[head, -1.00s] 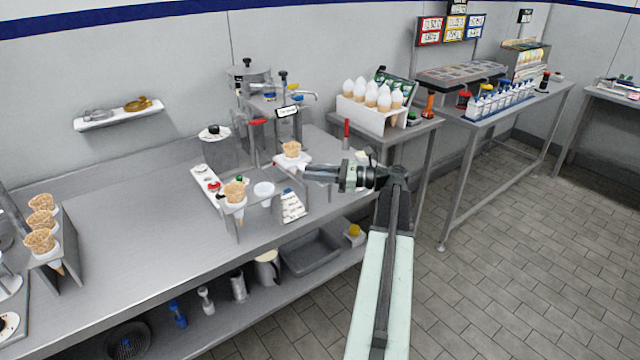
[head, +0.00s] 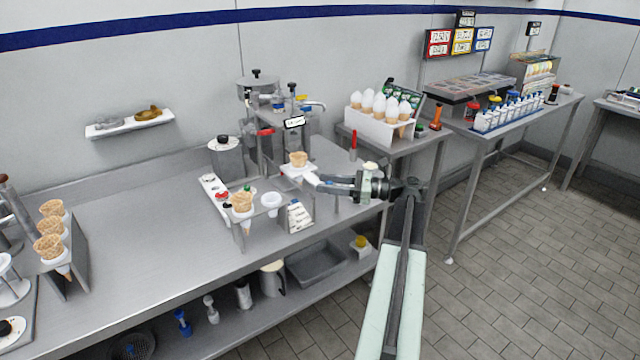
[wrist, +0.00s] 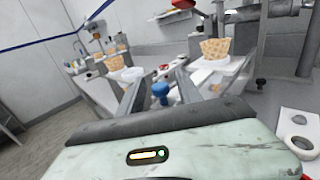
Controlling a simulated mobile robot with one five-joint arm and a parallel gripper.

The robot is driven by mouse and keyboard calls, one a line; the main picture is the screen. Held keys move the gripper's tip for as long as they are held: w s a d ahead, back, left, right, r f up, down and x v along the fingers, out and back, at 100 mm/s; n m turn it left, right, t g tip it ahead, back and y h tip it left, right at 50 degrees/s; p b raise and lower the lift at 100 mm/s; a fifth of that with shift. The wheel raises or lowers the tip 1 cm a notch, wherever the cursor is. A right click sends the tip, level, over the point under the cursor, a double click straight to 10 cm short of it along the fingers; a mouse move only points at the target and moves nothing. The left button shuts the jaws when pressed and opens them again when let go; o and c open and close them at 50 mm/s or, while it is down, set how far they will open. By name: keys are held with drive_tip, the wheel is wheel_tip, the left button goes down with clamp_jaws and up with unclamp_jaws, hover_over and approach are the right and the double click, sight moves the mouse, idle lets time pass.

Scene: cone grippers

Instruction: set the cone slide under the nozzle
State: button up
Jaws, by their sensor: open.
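A waffle cone (head: 299,159) stands upright on the white cone slide (head: 291,171) at the front of the grey dispenser (head: 262,98). The nozzle cannot be made out clearly. My gripper (head: 312,180) is open, just right of and below this cone. In the wrist view, the cone (wrist: 215,47) and slide (wrist: 226,66) are beyond my right finger. A blue knob (wrist: 160,89) shows between the open fingers of my gripper (wrist: 160,97); I cannot tell what it belongs to or whether they touch it.
A second cone (head: 241,202) stands in a steel stand with an empty white ring (head: 271,199), left of my gripper. Several cones fill a rack (head: 82,255) at far left. A white holder (head: 372,127) with filled cones stands behind. The counter's left middle is clear.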

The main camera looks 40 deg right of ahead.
drive_tip(key=v, duration=0.5)
drive_tip(key=shift+s, duration=0.1)
drive_tip(key=x, duration=0.5)
drive_tip(key=shift+d+r, duration=0.1)
clamp_jaws()
idle(0.4)
idle(1.2)
